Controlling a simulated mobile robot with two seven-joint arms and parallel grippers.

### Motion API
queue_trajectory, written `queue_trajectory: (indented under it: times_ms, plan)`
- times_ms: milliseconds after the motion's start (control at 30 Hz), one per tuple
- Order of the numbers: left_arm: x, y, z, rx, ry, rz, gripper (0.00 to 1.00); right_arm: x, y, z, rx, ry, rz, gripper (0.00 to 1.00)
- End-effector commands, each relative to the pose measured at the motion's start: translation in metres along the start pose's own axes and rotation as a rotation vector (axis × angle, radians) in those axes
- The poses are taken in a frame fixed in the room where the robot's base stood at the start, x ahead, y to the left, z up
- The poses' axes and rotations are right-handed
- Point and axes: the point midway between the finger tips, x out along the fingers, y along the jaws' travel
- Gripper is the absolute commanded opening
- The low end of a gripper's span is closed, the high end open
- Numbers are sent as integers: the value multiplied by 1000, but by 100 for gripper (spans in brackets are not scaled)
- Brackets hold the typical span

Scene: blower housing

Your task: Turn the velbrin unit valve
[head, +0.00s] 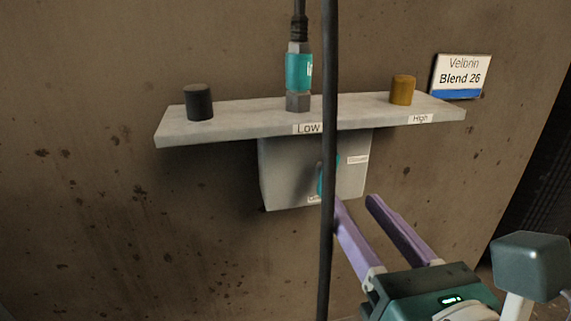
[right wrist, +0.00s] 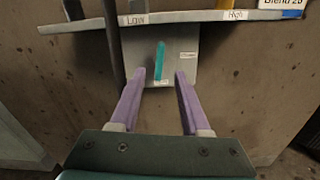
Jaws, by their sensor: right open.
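The velbrin unit is a grey box (head: 285,172) under a grey shelf on the brown wall. Its valve is a teal handle (right wrist: 160,62), upright in the right wrist view. In the head view the handle (head: 320,180) is partly hidden behind a black hose. Small labels sit beside and below the handle; the one at its right is too small to read surely. My right gripper (head: 354,199) is open, with two purple fingers pointing at the box. In the right wrist view the handle shows between the fingertips (right wrist: 160,76), beyond them and apart. My left gripper is not in view.
The shelf (head: 235,118) carries a black cap (head: 199,102), a teal connector (head: 299,72) by the "Low" label and an orange-brown cap (head: 403,90) by "High". A black hose (head: 328,240) hangs in front. A "Velbrin Blend 26" sign (head: 461,76) is at right.

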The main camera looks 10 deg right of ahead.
Motion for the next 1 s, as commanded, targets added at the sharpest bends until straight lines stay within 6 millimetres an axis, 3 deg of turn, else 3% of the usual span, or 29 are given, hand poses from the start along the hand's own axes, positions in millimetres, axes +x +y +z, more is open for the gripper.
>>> queue_trajectory:
  times_ms: [100, 333, 733, 1000]
  plan:
    - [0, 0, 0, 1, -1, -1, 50, 26, 0, 2, 3, -5, -2, 46]
    - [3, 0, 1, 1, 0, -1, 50, 60, 0, 0, 3, -1, -2, 46]
    - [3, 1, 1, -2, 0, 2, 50, 70, 0, 0, 3, 0, -1, 46]
    - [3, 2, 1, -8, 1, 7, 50, 69, 0, 0, 3, 0, -2, 16]
